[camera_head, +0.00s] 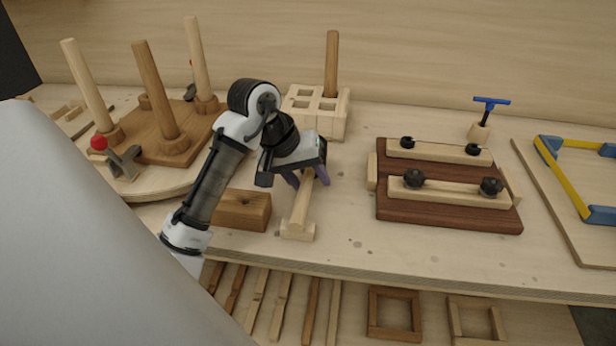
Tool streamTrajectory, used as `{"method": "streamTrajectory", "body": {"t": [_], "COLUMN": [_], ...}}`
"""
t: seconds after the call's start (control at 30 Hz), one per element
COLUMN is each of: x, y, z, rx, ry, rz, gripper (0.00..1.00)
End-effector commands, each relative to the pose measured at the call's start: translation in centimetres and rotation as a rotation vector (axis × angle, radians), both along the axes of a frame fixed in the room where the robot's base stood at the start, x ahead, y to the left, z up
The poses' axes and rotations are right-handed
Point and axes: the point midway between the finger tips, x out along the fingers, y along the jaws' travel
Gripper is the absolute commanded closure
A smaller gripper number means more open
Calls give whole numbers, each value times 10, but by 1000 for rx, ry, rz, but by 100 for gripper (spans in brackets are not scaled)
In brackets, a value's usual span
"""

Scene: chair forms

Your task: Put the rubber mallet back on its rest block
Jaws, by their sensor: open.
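A pale wooden handle (301,207), which looks like the mallet's, runs from under my gripper toward the bench's front edge. Its near end meets a small pale wooden block (297,231), which may be the rest block; I cannot tell whether the handle lies in it or just touches it. No rubber head shows; the handle's far end is hidden by my gripper. My gripper (307,182) points down with its purple fingers apart, one on each side of the handle. It is open, and I cannot tell whether a finger touches the handle.
A brown wooden block (242,210) sits left of the handle. Behind my gripper stands a slotted block (338,127) holding an upright stick (331,62). A dark clamped board (440,222) is to the right. A round stand with tall pegs (152,190) is at left.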

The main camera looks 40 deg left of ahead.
Motion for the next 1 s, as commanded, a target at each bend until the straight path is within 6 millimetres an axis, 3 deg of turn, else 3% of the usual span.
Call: {"method": "streamTrajectory", "body": {"t": [0.27,0.7,1.0], "x": [-4,-40,-51], "y": [3,22,28], "z": [9,95,123], "rx": [0,5,0], "ry": [1,2,1], "rz": [1,3,1], "gripper": [53,53,53]}}
